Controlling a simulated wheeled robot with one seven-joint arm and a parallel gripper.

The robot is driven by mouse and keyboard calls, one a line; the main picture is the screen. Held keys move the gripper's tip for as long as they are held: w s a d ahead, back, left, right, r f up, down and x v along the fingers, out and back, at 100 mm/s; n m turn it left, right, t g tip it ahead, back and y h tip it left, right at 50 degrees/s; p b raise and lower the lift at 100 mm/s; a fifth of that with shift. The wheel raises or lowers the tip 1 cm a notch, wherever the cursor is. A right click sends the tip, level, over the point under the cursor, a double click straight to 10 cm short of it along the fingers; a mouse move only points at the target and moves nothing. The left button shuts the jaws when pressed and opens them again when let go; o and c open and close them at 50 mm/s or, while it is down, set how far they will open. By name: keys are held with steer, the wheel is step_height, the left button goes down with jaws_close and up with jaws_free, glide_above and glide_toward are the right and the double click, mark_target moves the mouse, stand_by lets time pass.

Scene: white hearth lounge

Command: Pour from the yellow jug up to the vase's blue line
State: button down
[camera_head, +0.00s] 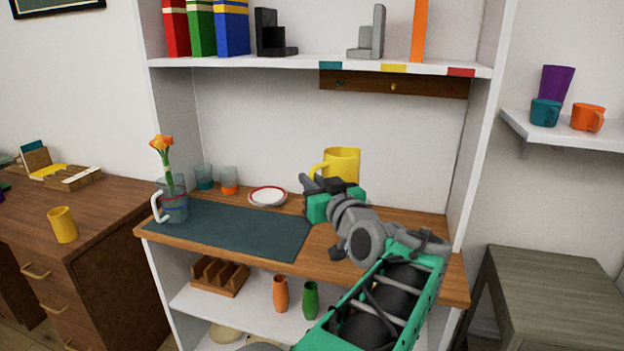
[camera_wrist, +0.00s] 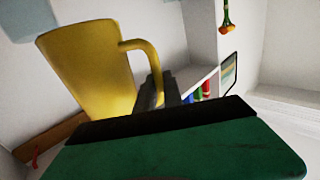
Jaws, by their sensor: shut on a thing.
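The yellow jug (camera_head: 343,162) is at the right of the wooden counter in the head view, looking roughly upright. My gripper (camera_head: 314,184) is at its left side, shut on the jug's handle; the wrist view shows the handle between the dark fingers (camera_wrist: 172,92) and the jug body (camera_wrist: 88,68) beside them. The jug's base is hidden by my gripper, so I cannot tell whether it touches the counter. The clear vase (camera_head: 173,207) stands at the counter's left end, with orange flowers, blue and red lines, and a white handle at its left. Its liquid level is unclear.
A dark mat (camera_head: 245,229) covers the counter between vase and jug. Two glasses (camera_head: 229,180) and a red-rimmed plate (camera_head: 268,196) stand behind it. A shelf (camera_head: 300,63) with books and bookends is overhead. A yellow cup (camera_head: 63,225) stands on the left desk.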

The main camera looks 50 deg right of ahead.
steer(key=shift+a+r+m+p, duration=0.25)
steer(key=shift+r+m+p, duration=0.55)
steer(key=shift+p, duration=1.65)
step_height(320, 180, down, 8)
steer(key=m, duration=0.2)
steer(key=shift+g+y+b, duration=0.3)
steer(key=shift+b, duration=0.15)
stand_by(0.9)
